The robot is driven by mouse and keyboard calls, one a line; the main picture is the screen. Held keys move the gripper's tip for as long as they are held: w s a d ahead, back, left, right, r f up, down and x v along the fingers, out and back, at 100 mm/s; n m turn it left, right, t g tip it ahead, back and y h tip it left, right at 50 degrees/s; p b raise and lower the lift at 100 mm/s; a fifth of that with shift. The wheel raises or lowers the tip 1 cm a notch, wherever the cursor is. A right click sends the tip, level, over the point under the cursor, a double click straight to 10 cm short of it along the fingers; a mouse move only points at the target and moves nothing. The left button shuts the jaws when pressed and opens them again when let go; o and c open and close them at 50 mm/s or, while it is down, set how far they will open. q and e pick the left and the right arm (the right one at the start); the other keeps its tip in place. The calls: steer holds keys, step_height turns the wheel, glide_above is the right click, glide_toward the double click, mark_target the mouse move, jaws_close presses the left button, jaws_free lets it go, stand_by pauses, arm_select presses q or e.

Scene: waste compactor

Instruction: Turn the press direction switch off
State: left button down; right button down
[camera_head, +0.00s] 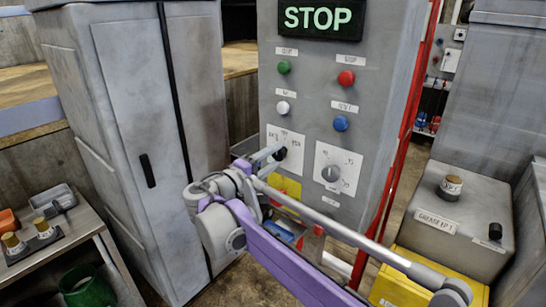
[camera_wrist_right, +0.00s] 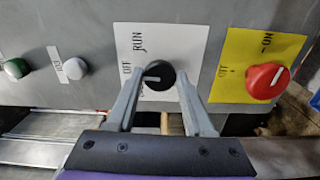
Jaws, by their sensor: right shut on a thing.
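The switch is a black knob (camera_head: 281,153) on a white plate of the grey control panel. In the right wrist view the black knob (camera_wrist_right: 159,75) sits between my right gripper's fingers. Its plate (camera_wrist_right: 185,47) reads RUN and OFF, with a third label partly hidden by a finger. The knob's pale mark points to the left in that view, on the side of the OFF label. My right gripper (camera_head: 272,152) is shut on the knob; it also shows in the wrist view (camera_wrist_right: 156,80). My left gripper is in neither view.
A grey dial (camera_head: 330,174) sits right of the switch. Green (camera_head: 284,67), red (camera_head: 346,78), white (camera_head: 283,108) and blue (camera_head: 341,123) buttons are above. A red knob (camera_wrist_right: 266,80) on a yellow plate is close by. A grey cabinet (camera_head: 130,110) stands left.

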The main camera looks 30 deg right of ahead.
steer(key=shift+n, duration=0.3)
steer(key=shift+c, duration=1.5)
jaws_free()
steer(key=b+v, duration=0.1)
steer(key=v, duration=1)
steer(key=shift+d, duration=0.1)
